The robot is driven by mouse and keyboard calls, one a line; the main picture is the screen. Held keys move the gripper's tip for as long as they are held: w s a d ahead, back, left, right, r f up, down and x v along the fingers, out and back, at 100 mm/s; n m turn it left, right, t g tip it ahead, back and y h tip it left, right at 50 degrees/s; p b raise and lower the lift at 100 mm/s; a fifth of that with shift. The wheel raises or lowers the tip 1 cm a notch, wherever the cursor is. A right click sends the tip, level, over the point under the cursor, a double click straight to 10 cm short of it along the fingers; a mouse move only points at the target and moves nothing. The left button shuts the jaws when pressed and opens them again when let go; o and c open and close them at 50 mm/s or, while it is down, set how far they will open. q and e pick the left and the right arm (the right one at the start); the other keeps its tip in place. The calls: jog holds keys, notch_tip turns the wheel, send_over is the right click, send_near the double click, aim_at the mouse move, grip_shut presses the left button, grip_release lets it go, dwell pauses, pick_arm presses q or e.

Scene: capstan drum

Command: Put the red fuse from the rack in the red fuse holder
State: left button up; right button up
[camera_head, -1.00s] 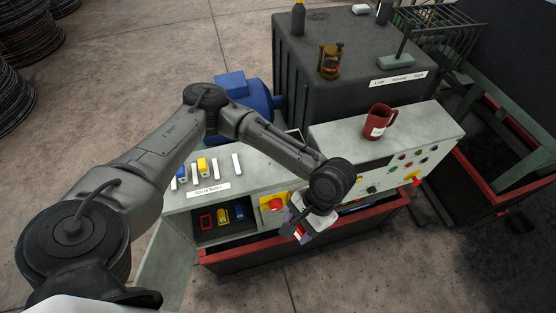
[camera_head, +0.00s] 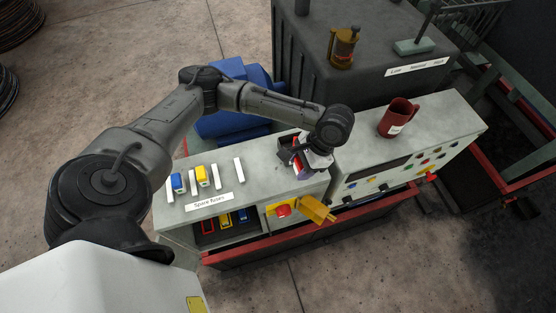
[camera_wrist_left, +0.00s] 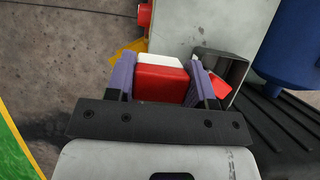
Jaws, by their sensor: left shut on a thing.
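My left gripper (camera_head: 298,166) is shut on a red fuse with a white part, above the cabinet top near its front edge. In the left wrist view the red fuse (camera_wrist_left: 160,80) sits between the purple fingers. The red fuse holder (camera_head: 208,226) is leftmost in the recess in the cabinet front, beside the yellow holder (camera_head: 225,221) and the blue holder (camera_head: 242,215). The spare fuse rack (camera_head: 239,168) on the cabinet top has white dividers, a blue fuse (camera_head: 178,182) and a yellow fuse (camera_head: 202,175). My right gripper is not in view.
A dark open box (camera_head: 287,151) stands right beside my gripper; a red thing (camera_wrist_left: 220,92) shows in it in the wrist view. A red mug (camera_head: 398,117) stands on the raised console.

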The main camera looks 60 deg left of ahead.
pick_arm(q)
jog(key=s+a+f, duration=0.1)
jog(key=a, duration=0.1)
jog(key=s+a+f, duration=0.1)
jog(key=a+f, duration=0.1)
jog(key=a, duration=0.1)
jog(key=s+a+f+p, duration=0.1)
jog(key=a+f, duration=0.1)
jog(key=a, duration=0.1)
jog(key=shift+s+f, duration=0.1)
jog(key=shift+s, duration=0.15)
notch_tip(320, 180, down, 3)
jog(key=shift+d+f, duration=0.1)
jog(key=shift+f, duration=0.35)
jog(key=shift+f+p, duration=0.1)
jog(key=shift+p, duration=0.2)
jog(key=o, duration=1)
